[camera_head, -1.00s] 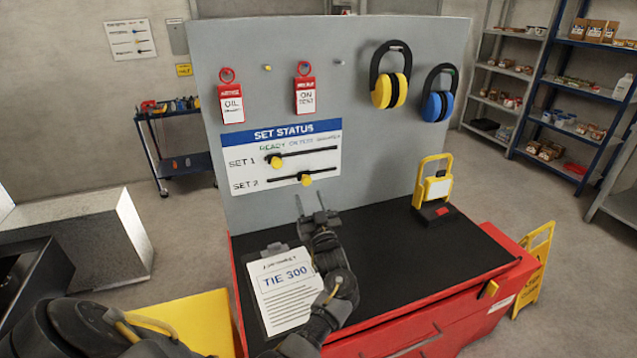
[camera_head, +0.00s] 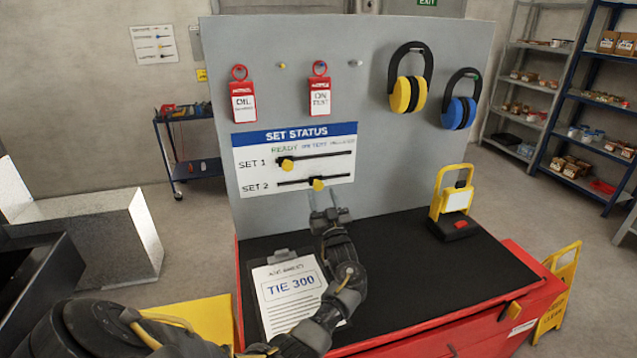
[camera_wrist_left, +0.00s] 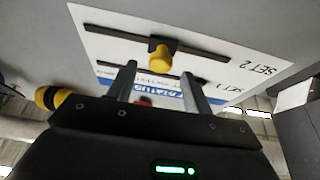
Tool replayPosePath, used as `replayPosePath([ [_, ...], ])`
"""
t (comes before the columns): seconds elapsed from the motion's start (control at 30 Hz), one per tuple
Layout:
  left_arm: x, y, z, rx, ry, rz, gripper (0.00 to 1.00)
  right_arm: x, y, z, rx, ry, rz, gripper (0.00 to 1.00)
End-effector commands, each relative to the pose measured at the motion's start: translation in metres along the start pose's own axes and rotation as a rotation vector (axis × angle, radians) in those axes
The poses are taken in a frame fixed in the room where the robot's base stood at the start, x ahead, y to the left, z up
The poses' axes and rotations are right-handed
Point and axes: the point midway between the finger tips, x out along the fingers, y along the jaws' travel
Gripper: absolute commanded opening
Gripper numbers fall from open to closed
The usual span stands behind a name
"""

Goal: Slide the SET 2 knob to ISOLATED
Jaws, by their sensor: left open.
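The SET STATUS board (camera_head: 295,162) is on the grey upright panel. Its SET 2 knob (camera_head: 318,184) is yellow and sits mid-slot, roughly below ON TEST; ISOLATED is the rightmost heading. The SET 1 knob (camera_head: 287,164) is below READY. My left gripper (camera_head: 324,198) is open and empty, just below the SET 2 knob. In the left wrist view, the board appears upside down, and the SET 2 knob (camera_wrist_left: 160,57) lies beyond and between the spread fingers (camera_wrist_left: 159,74). I see no contact with it. My right gripper is not in view.
Red OIL (camera_head: 242,97) and ON TEST (camera_head: 320,92) tags hang above the board. Ear defenders (camera_head: 408,92) hang to the right. A clipboard (camera_head: 288,292) lies on the black bench top (camera_head: 400,270). A yellow lockout-like device (camera_head: 452,200) stands right of the gripper.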

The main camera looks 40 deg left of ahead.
Motion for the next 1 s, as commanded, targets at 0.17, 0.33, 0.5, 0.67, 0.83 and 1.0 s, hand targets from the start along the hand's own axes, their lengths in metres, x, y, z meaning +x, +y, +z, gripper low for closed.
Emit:
replayPosePath([
  [0.17,0.033,-0.001,-0.002,0.002,0.0,-0.001,0.5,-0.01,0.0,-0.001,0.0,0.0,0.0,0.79],
  [0.33,0.049,0.0,-0.001,0.001,0.0,0.0,0.5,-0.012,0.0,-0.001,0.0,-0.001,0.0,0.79],
  [0.5,0.054,0.0,0.0,0.001,0.0,0.0,0.5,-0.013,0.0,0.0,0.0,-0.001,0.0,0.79],
  [0.67,0.054,0.0,0.0,0.0,0.0,0.0,0.5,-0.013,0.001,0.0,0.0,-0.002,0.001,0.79],
  [0.83,0.054,0.0,0.0,0.0,0.0,0.0,0.35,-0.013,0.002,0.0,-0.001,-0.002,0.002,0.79],
  [1.0,0.054,0.0,0.0,0.0,0.0,0.0,0.12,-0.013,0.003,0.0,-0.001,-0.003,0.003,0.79],
])
